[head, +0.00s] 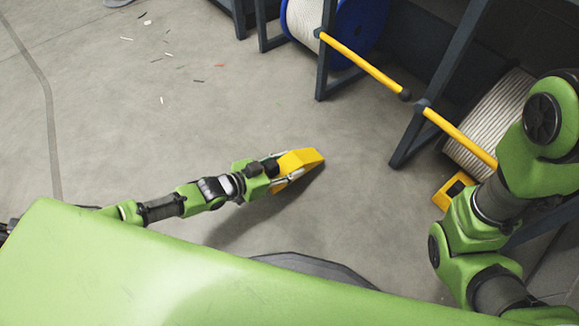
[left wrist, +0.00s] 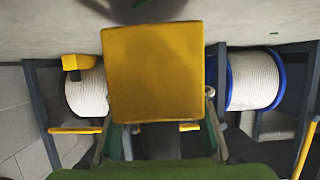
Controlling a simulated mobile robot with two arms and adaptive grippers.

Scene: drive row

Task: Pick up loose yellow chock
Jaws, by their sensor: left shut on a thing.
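The loose yellow chock (head: 302,161) is a wedge-shaped block in the middle of the head view. My left gripper (head: 285,172) is shut on it, with a finger along its side. In the left wrist view the chock (left wrist: 152,72) fills the centre as a yellow square face, between the fingers of the left gripper (left wrist: 158,115). A shadow lies on the floor below the arm and chock; whether the chock touches the floor I cannot tell. My right arm comes in at the right of the head view; its gripper is not in view.
A dark rack (head: 411,135) with yellow bars (head: 362,65) holds a blue-flanged cable reel (head: 357,30) and a white reel (head: 492,118). Another yellow chock (head: 452,190) sits by the white reel. Small scraps (head: 148,22) lie on the open floor at the upper left.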

